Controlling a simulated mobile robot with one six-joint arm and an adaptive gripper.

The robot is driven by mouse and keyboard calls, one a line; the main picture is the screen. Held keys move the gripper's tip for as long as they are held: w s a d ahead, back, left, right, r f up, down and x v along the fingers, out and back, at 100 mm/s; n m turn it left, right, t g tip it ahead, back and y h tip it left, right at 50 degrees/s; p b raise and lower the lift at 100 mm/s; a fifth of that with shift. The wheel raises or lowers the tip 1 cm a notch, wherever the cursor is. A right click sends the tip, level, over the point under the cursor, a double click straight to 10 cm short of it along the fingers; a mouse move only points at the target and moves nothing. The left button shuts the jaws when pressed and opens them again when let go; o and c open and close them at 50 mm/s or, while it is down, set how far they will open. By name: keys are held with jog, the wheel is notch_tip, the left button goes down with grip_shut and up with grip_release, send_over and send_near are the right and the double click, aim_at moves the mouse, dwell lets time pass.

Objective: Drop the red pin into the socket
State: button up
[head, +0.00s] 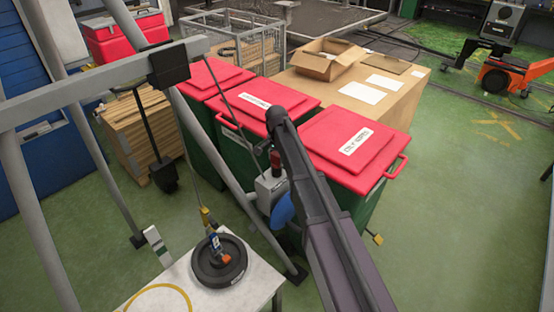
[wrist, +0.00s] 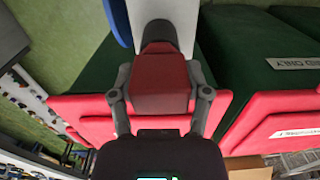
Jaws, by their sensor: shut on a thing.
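The red pin (wrist: 160,95) shows in the wrist view as a red block between the two fingers of my gripper (wrist: 160,78), which is shut on it. A dark collar (wrist: 160,34) shows at the pin's far end, in front of a light grey housing (wrist: 182,12). In the head view the red pin (head: 275,158) shows small above the grey housing (head: 268,185), beside a blue disc (head: 283,209). My arm hides most of the gripper there. The socket opening is hidden; I cannot tell whether the pin is in it or just above it.
Green bins with red lids (head: 345,148) stand close behind and to the right of the housing. A grey slanted frame leg (head: 225,165) is just left. A white table (head: 175,280) with a black round weight (head: 219,261) stands at lower left. Green floor is free at right.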

jog(key=shift+f, duration=0.15)
jog(key=o, duration=1.3)
jog(key=shift+r, duration=0.25)
